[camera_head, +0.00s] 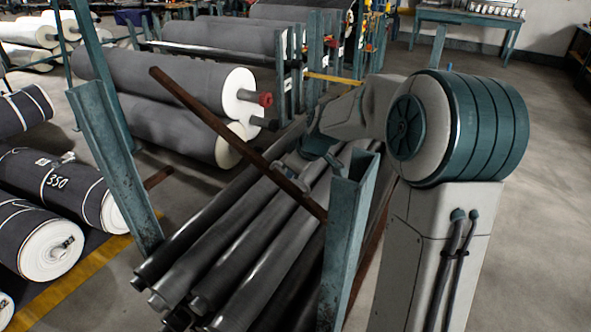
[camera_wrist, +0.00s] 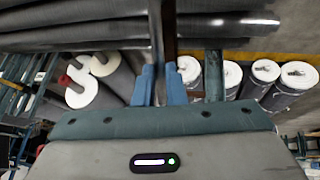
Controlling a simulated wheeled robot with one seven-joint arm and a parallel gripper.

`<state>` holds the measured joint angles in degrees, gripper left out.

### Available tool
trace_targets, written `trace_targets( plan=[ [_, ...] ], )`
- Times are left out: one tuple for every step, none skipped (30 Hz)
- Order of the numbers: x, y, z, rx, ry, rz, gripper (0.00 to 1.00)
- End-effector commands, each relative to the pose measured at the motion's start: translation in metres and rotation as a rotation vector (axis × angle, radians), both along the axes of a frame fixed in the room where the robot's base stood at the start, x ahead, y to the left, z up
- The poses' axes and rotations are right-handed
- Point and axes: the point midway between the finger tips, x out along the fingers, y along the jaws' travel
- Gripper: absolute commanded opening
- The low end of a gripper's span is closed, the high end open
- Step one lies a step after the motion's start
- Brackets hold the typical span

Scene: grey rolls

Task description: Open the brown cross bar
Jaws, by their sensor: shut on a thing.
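The brown cross bar (camera_head: 215,120) slants above the stack of dark rolls. Its far left end is raised in the air and its lower right end meets the right teal post (camera_head: 348,240). The left teal post (camera_head: 112,165) stands apart from the bar's raised end. My gripper (camera_head: 284,172) is at the bar's lower half, partly hidden by the bar and my arm. In the wrist view the bar (camera_wrist: 162,28) runs between the two blue fingers of my gripper (camera_wrist: 162,84), which are shut on it.
Dark rolls (camera_head: 235,240) lie stacked under the bar between the posts. Large grey rolls (camera_head: 165,85) with white ends lie on a rack behind. Wrapped black rolls (camera_head: 45,185) lie at the left, beside a yellow floor line (camera_head: 85,268). The floor at the right is clear.

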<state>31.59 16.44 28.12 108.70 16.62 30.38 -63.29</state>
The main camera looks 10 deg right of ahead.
Motion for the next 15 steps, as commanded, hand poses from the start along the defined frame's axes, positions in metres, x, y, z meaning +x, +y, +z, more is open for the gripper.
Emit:
trace_targets(
  plan=[
    [0.0000,-0.0013,0.0000,0.000,0.001,-0.002,0.16],
    [0.0000,-0.0014,0.0000,0.000,0.001,-0.002,0.24],
    [-0.0001,-0.0013,0.0000,0.000,0.001,-0.002,0.32],
    [0.0000,-0.0011,-0.0001,0.000,0.001,-0.002,0.32],
    [-0.0001,-0.0010,-0.0002,0.000,0.001,-0.002,0.32],
    [-0.0001,-0.0008,-0.0003,0.000,0.001,-0.001,0.32],
    [-0.0001,-0.0007,-0.0003,0.000,0.001,-0.001,0.32],
    [-0.0001,-0.0006,-0.0003,0.000,0.001,-0.001,0.32],
    [-0.0002,-0.0004,-0.0004,0.000,0.002,-0.001,0.32],
    [-0.0002,-0.0004,-0.0004,0.000,0.002,-0.001,0.32],
    [-0.0003,-0.0003,-0.0002,0.000,0.002,-0.001,0.32],
    [-0.0007,-0.0006,0.0005,0.000,0.002,-0.001,0.32],
    [-0.0013,-0.0009,0.0016,0.000,0.001,-0.001,0.32],
    [-0.0020,-0.0013,0.0033,0.000,0.001,-0.001,0.32],
    [-0.0036,-0.0023,0.0064,0.000,0.001,-0.001,0.32]
  ],
)
